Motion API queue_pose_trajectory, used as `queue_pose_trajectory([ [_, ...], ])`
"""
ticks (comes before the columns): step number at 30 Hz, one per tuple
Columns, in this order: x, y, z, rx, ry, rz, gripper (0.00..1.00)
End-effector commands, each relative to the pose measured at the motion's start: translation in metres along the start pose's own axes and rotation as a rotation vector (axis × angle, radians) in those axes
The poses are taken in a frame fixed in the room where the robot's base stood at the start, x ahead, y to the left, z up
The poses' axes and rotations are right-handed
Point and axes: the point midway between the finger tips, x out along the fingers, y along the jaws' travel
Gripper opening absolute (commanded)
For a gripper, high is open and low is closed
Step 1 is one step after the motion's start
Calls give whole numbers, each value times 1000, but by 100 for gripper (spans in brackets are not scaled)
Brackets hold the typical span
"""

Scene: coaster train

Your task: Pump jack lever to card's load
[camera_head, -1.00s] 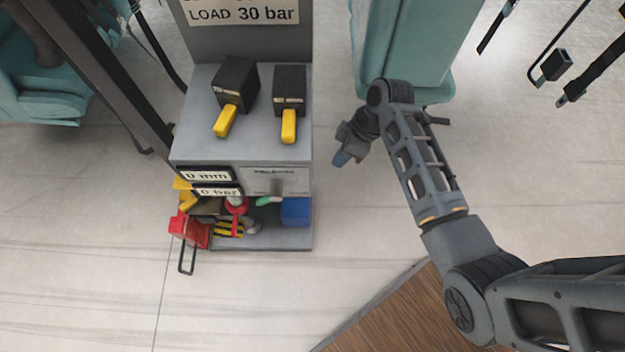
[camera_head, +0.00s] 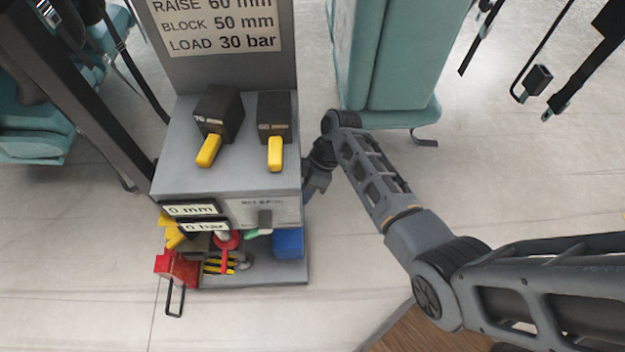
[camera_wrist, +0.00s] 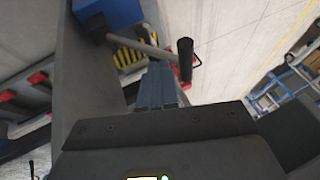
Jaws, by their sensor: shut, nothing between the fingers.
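The card (camera_head: 212,25) on the grey cart reads RAISE 60 mm, BLOCK 50 mm, LOAD 30 bar. Its displays read 0 mm (camera_head: 190,210) and 0 bar (camera_head: 203,227). In the wrist view a grey bar with an upright dark grip (camera_wrist: 185,60), seemingly the jack lever, lies just beyond my fingertips. My gripper (camera_wrist: 158,80) is shut and empty; I cannot tell whether it touches the bar. In the head view my gripper (camera_head: 311,188) is beside the cart's right side, partly hidden. The jack on the lower shelf is mostly hidden; a red part (camera_head: 227,242) shows.
Two black blocks with yellow handles (camera_head: 209,150) (camera_head: 275,153) stand on the cart top. A blue box (camera_head: 289,243) sits on the lower shelf, and a red item (camera_head: 177,268) is at its left. Teal seats (camera_head: 390,60) stand behind.

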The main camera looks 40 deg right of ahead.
Motion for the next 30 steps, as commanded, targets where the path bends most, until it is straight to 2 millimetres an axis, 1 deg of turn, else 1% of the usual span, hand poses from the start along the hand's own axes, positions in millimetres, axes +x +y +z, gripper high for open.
queue_pose_trajectory([
  [1,7,-8,2,-1,-3,-4,0],
  [6,21,-19,5,-1,-1,-2,0],
  [11,27,-23,6,-1,-1,-1,0],
  [23,28,-25,7,-3,-1,7,0],
  [26,34,-32,10,-16,-3,36,0],
  [30,49,-47,17,-50,-3,111,0],
])
